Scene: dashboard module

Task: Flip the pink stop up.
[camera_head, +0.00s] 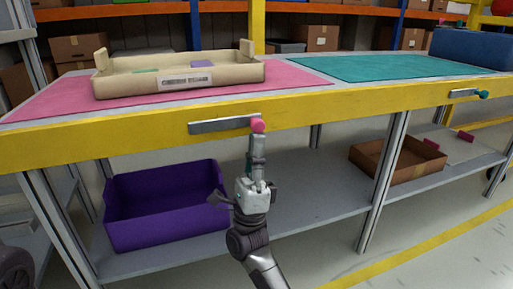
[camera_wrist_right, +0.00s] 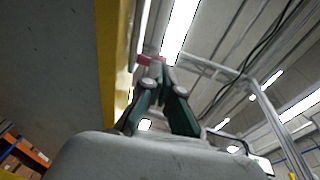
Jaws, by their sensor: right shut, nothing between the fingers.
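The pink stop is a grey flat bar (camera_head: 215,126) with a round pink knob (camera_head: 258,125) at its right end. It lies nearly level along the yellow front edge of the table. My right gripper (camera_head: 257,139) is shut and empty, pointing up directly below the pink knob. In the right wrist view the shut fingertips (camera_wrist_right: 157,67) are close beneath the pink knob (camera_wrist_right: 149,60). Whether they touch it I cannot tell. My left gripper is not in view.
A similar bar with a teal knob (camera_head: 483,94) is on the edge at right. A beige tray (camera_head: 180,88) stands on the pink mat (camera_head: 60,101). A purple bin (camera_head: 165,205) and a brown box (camera_head: 397,158) stand on the lower shelf. Open floor lies in front.

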